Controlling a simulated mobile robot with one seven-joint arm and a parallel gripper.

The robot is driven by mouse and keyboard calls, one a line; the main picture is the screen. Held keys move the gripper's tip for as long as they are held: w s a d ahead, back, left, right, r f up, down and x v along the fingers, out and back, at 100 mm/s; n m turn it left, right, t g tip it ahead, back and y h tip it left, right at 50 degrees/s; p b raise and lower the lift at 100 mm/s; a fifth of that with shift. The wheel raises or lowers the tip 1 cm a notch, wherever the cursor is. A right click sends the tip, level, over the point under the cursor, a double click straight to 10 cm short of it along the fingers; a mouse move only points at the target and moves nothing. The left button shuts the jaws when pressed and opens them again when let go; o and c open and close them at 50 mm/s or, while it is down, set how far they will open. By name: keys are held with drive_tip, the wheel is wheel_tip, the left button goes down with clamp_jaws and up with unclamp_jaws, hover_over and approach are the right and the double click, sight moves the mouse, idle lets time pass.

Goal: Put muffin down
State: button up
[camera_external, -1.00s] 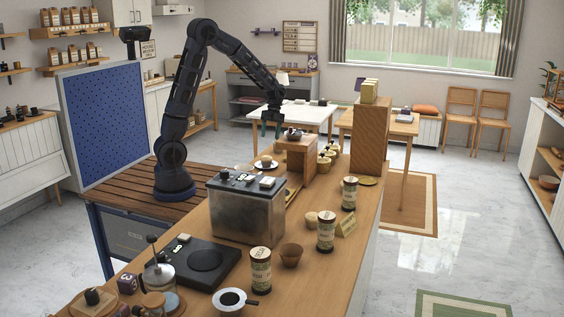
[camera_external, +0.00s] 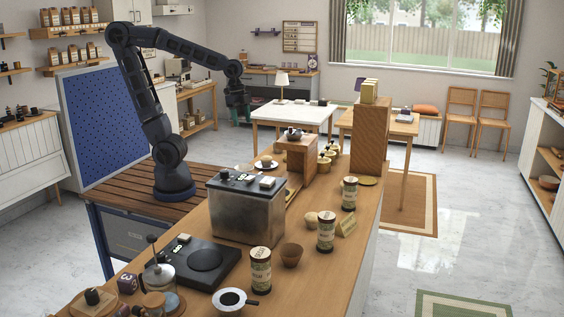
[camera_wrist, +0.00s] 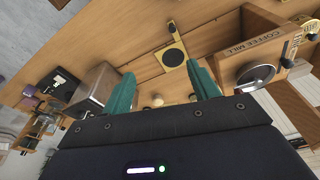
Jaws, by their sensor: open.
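My gripper (camera_external: 240,117) hangs in the air left of the wooden coffee mill (camera_external: 296,158), with its green fingers pointing down. In the wrist view its two fingers (camera_wrist: 160,72) are spread apart with nothing held between them. A small brown item (camera_external: 266,160) sits on a white saucer (camera_external: 259,167) on the counter, left of the mill; it may be the muffin, but it is too small to tell. My gripper is up and to the left of the saucer, apart from it. The wrist view shows no clear muffin.
A metal-sided machine (camera_external: 245,216) stands on the counter (camera_external: 215,265) in front of the saucer. A tall wooden block (camera_external: 369,135) stands at the counter's far right. Several printed canisters (camera_external: 326,231) line the right side. A white table (camera_external: 290,112) stands behind.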

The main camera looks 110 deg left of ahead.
drive_tip(key=s+d+r+n+t, duration=0.1)
drive_tip(key=s+d+n+t, duration=0.1)
drive_tip(key=s+d, duration=0.6)
drive_tip(key=shift+d+r+n+t+y, duration=0.35)
drive_tip(key=shift+d+n, duration=0.15)
drive_tip(key=shift+d, duration=0.3)
